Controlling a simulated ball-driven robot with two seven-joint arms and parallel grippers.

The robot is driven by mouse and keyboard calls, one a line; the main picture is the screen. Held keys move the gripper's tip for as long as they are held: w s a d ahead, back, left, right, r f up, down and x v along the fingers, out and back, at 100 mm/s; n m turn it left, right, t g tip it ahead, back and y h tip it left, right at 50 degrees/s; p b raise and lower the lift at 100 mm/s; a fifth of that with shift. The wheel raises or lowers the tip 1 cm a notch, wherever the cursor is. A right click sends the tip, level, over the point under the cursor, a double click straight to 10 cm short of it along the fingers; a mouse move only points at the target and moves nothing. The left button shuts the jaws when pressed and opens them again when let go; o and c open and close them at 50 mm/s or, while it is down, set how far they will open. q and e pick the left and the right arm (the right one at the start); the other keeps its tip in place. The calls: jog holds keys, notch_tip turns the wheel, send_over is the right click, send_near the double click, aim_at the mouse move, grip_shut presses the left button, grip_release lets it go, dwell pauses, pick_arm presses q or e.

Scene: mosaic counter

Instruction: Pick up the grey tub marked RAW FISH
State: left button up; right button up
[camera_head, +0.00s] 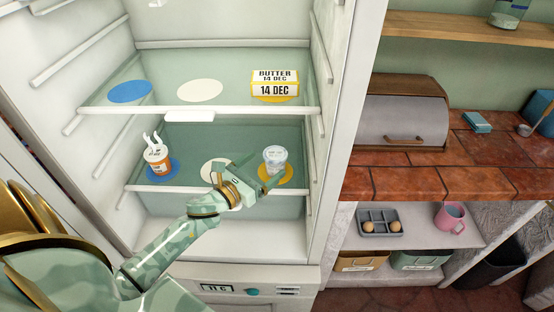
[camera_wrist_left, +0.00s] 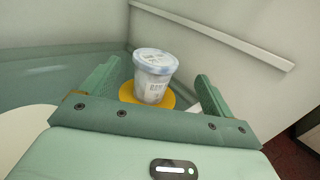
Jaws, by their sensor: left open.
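A pale grey tub (camera_head: 274,160) with a lid stands upright on a yellow disc (camera_head: 287,178) on the lower fridge shelf, at the right. Its label is too small to read. In the left wrist view the tub (camera_wrist_left: 153,80) stands beyond and between the spread fingers, with its lid bluish. My left gripper (camera_head: 258,178) is open and empty, just in front of the tub. It also shows in the left wrist view (camera_wrist_left: 154,88), with a gap between each finger and the tub. My right gripper is not in view.
A white disc lies between the tubs, partly behind my gripper. A butter box (camera_head: 274,85) sits on the upper shelf (camera_head: 200,111). The fridge wall (camera_wrist_left: 225,35) is close right.

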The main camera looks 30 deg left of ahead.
aim_at(280, 149)
pick_arm(q)
jog(key=w, duration=0.2)
jog(key=shift+w+d, duration=0.2)
jog(key=shift+w, duration=0.1)
jog(key=w, duration=0.5)
jog(key=shift+w+d, duration=0.15)
jog(key=shift+w, duration=0.1)
jog(key=shift+r, duration=0.1)
jog(key=c, duration=1.2)
